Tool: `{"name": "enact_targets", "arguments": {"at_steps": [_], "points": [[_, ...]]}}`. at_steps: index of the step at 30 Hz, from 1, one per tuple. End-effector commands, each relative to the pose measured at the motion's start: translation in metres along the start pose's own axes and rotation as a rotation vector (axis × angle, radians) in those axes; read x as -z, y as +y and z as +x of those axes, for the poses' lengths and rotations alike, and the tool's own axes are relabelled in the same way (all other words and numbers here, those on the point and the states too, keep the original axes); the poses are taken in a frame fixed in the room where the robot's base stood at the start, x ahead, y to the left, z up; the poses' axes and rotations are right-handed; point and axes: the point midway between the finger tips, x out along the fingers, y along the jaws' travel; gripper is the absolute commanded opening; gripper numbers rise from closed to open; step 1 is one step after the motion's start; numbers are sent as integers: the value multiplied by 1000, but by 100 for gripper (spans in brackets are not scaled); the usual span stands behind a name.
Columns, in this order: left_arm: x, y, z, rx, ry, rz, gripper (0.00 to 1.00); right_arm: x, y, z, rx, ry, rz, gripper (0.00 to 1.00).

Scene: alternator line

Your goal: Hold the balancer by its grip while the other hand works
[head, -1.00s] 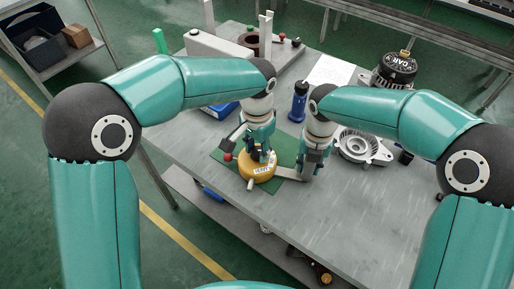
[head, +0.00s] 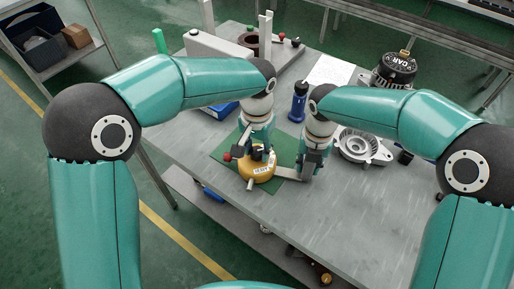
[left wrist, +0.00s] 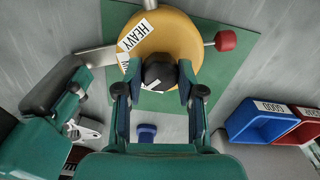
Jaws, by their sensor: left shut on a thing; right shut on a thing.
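The balancer is a round yellow body (head: 262,173) with a HEAVY label, on a green mat (head: 223,153). It also shows in the left wrist view (left wrist: 178,38), with a black grip (left wrist: 159,73) on top. My left gripper (head: 258,156) is above it, shut on the black grip, one finger on each side in the left wrist view (left wrist: 159,92). A red ball knob (left wrist: 226,40) sticks out from the side of the balancer. A grey bar (head: 287,173) runs from the balancer to my right gripper (head: 305,178), which is shut on the bar's end.
A dark blue cylinder (head: 298,103) stands behind my right gripper. A grey metal housing (head: 361,147) lies to the right, with a black-topped unit (head: 396,68) farther back. Blue (left wrist: 257,122) and red (left wrist: 309,126) bins are on the table. The front right of the table is clear.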

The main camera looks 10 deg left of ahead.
Motion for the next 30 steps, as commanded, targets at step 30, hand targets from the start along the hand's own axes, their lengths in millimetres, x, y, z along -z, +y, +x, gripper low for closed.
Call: {"name": "enact_targets", "arguments": {"at_steps": [30], "points": [[2,0,-80,-3,7,0,63,0,0,0,1,1,0,0]]}}
